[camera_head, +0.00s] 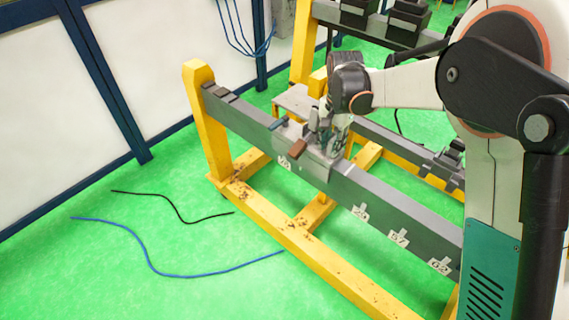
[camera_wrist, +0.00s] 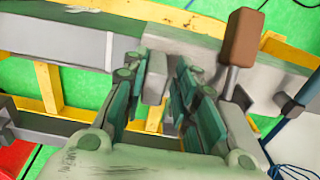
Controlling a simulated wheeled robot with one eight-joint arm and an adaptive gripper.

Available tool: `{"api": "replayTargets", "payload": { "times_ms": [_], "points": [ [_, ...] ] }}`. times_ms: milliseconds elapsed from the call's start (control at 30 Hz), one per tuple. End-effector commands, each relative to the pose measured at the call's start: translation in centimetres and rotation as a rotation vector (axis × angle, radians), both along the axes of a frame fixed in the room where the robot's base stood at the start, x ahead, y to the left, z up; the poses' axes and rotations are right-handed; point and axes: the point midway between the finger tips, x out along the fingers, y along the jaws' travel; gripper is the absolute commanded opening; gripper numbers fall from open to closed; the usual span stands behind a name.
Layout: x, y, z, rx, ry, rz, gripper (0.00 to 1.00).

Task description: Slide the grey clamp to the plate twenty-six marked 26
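The grey clamp (camera_head: 317,166) sits on the long grey beam (camera_head: 392,197), left of the plate marked 26 (camera_head: 361,212). The clamp has a brown handle (camera_head: 298,149), also visible in the wrist view (camera_wrist: 243,37). My gripper (camera_head: 327,122) is down at the clamp, and its fingertips are partly hidden in the head view. In the wrist view, my gripper's green fingers (camera_wrist: 165,72) stand either side of a grey upright block (camera_wrist: 155,78) on the clamp. A thin gap shows at the block's right; contact on the left is unclear.
Plates 57 (camera_head: 398,238) and 62 (camera_head: 440,265) are farther right along the beam. The beam face between the clamp and plate 26 looks clear. Yellow supports (camera_head: 208,120) carry the beam. Blue and black cables (camera_head: 160,265) lie on the green floor.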

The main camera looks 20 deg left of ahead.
Motion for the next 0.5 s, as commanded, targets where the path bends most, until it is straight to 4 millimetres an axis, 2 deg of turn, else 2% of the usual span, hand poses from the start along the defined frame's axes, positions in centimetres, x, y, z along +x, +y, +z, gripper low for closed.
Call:
{"api": "replayTargets", "payload": {
  "times_ms": [500],
  "points": [
    [1.5,4.6,0.0,0.001,0.001,0.002,0.23]
  ]
}}
